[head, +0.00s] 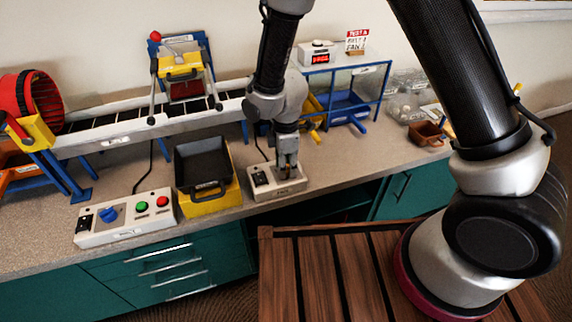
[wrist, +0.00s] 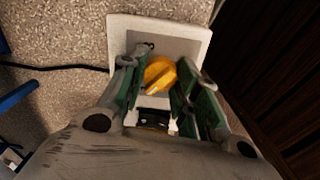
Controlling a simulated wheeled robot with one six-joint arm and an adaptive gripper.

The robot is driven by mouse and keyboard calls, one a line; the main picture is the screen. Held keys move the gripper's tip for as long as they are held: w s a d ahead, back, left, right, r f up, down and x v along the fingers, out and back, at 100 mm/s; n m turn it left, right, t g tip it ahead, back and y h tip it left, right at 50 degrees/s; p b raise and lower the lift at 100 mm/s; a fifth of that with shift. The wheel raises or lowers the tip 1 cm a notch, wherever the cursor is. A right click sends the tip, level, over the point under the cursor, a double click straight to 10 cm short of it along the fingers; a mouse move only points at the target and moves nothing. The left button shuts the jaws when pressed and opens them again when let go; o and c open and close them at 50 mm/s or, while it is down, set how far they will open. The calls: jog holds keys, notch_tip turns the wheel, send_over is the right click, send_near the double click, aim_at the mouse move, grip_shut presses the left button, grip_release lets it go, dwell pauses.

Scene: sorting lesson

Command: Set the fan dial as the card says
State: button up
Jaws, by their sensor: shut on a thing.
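The fan control box (head: 292,189) is a pale box near the counter's front edge, with a label on its front and a black switch at its left. Its dial (wrist: 159,73) is a yellow knob, seen from above in the wrist view. My gripper (head: 287,168) reaches down over the box, and its green-padded fingers (wrist: 157,88) are closed around the knob. In the head view the fingers hide most of the knob. The card (head: 357,41) is white with red and dark print and stands on the rack at the back. Its lower lines are too small to read surely.
Left of the fan box are a yellow stand with a black tray (head: 203,163) and another control box (head: 126,217) with blue, green and red controls. A conveyor (head: 120,141) runs behind. A blue rack (head: 346,95) and a brown bin (head: 426,133) are at right.

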jog(key=m, duration=0.5)
jog(key=shift+m, duration=2.4)
jog(key=o, duration=1)
notch_tip(320, 180, up, 12)
